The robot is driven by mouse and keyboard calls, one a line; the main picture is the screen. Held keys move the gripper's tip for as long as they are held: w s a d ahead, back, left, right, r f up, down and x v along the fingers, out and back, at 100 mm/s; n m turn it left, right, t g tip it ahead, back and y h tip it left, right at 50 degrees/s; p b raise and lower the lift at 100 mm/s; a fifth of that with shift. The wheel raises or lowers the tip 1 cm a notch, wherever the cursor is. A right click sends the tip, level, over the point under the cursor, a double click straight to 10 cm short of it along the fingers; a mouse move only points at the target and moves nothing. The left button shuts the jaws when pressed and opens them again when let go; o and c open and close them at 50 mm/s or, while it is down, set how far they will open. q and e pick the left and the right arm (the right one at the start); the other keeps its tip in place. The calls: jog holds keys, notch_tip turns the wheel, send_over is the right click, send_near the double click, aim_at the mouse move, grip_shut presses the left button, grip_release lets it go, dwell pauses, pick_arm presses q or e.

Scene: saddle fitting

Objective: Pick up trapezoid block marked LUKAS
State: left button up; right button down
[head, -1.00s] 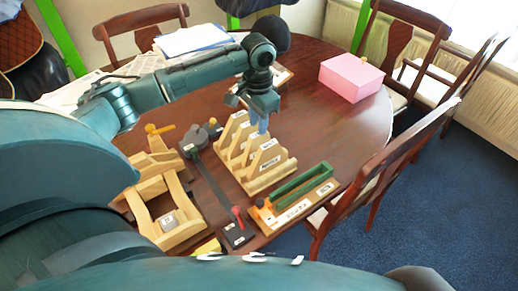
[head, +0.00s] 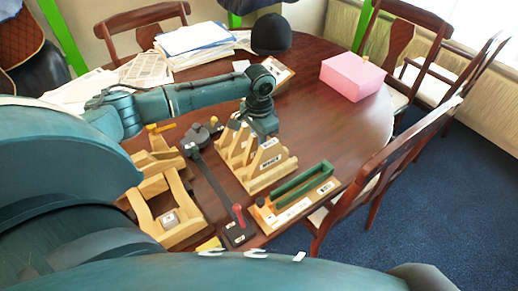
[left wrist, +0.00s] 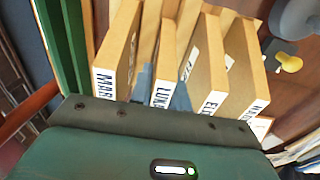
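The wooden block marked LUKAS (left wrist: 164,70) stands in a row of labelled trapezoid blocks in the left wrist view. My left gripper (left wrist: 163,90) has one blue-grey finger on each side of it, close to its faces. I cannot tell whether the fingers press on it. In the head view my left gripper (head: 257,138) is down among the blocks of the wooden rack (head: 262,183), its fingertips mostly hidden. The LUKAS label cannot be read there. My right gripper is not in view.
Neighbouring blocks stand close on both sides, one marked MAR (left wrist: 117,60). A green tray (head: 303,182) lies right of the rack and a black lever device (head: 215,180) left of it. A wooden frame (head: 165,215) stands further left. A pink box (head: 351,77) stands at the back right.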

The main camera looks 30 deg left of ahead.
pick_arm(q)
grip_shut()
jog(key=shift+r, duration=0.1)
